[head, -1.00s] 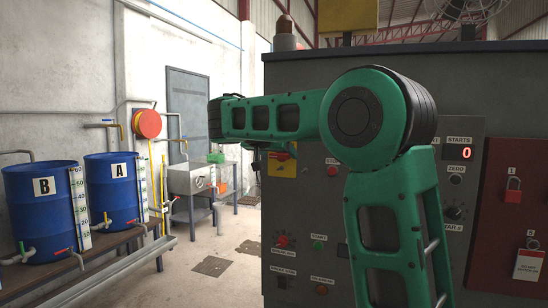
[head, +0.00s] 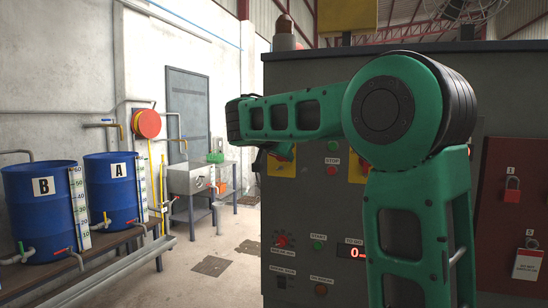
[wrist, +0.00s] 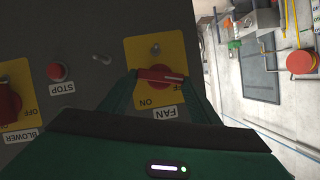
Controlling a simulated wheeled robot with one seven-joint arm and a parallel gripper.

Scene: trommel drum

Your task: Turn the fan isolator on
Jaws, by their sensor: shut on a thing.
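The fan isolator is a red rotary handle (wrist: 160,75) on a yellow plate (wrist: 136,52), with a FAN label (wrist: 165,113) beside it. In the wrist view the handle lies crosswise, and an ON mark shows below it. My gripper (wrist: 161,80) is shut on this handle, one finger at each end. In the head view the yellow plate (head: 283,168) shows below my arm's end, where the fingers are mostly hidden.
The blower isolator (wrist: 9,102) has its red handle lengthwise in the wrist view. Blue drums (head: 41,208) stand on a bench at left; the floor between is open.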

